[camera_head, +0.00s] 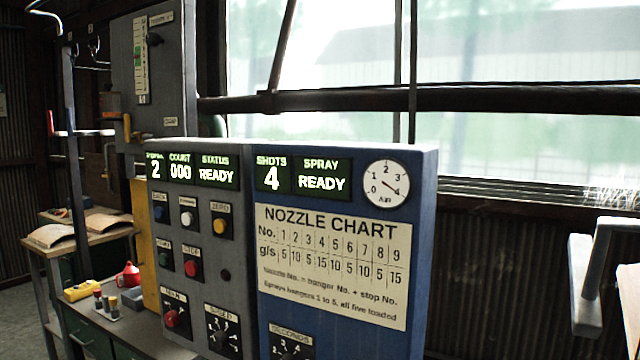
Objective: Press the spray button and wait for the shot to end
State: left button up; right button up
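A control cabinet with a grey left part and a blue right part (425,230) stands in front of me. Its green displays read count 000, status READY, shots 4 (271,175) and spray READY (321,179). A round air gauge (386,183) sits above the nozzle chart (333,265). A seconds dial (291,345) is cut by the bottom edge. I see no button labelled spray; the cabinet's lower part is out of view. A pale jointed part at the right edge looks like my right gripper (607,295), apart from the cabinet; its opening is unclear. My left gripper is not in view.
The grey part carries blue, white, yellow (220,226), green and red (193,268) buttons and dials. A side bench (150,335) holds a red pot (128,275) and a yellow box (82,290).

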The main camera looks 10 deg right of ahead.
grip_shut()
dwell(0.5)
dwell(0.9)
